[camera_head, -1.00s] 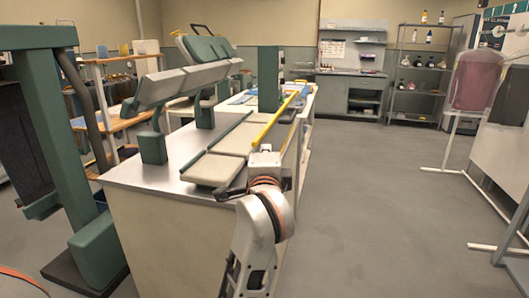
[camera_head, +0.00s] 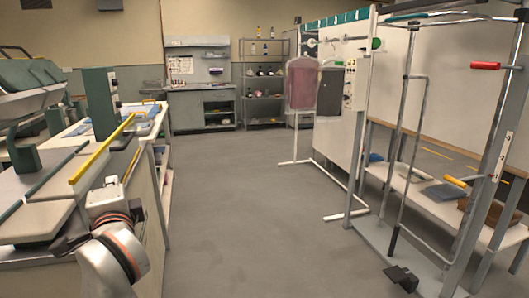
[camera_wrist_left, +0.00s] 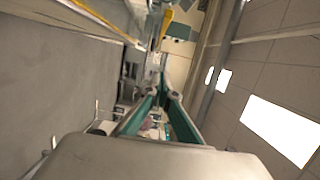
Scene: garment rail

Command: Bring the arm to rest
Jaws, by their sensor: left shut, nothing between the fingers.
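My left arm comes in at the lower left of the head view. Its gripper (camera_head: 111,184) is over the near right edge of the light worktop, beside a yellow strip, and partly hidden by the wrist. In the left wrist view the green fingers (camera_wrist_left: 165,94) come together with nothing between them. That view is tilted on its side, with the ceiling to the right and the floor to the left. I cannot tell from it whether the gripper touches the worktop. My right gripper is in neither view.
The worktop (camera_head: 35,222) runs along the left, with a yellow strip (camera_head: 102,150) on it. A pink garment (camera_head: 300,84) and a dark one (camera_head: 329,92) hang at the back right. A metal frame (camera_head: 415,150) stands at right. The middle floor (camera_head: 250,210) is clear.

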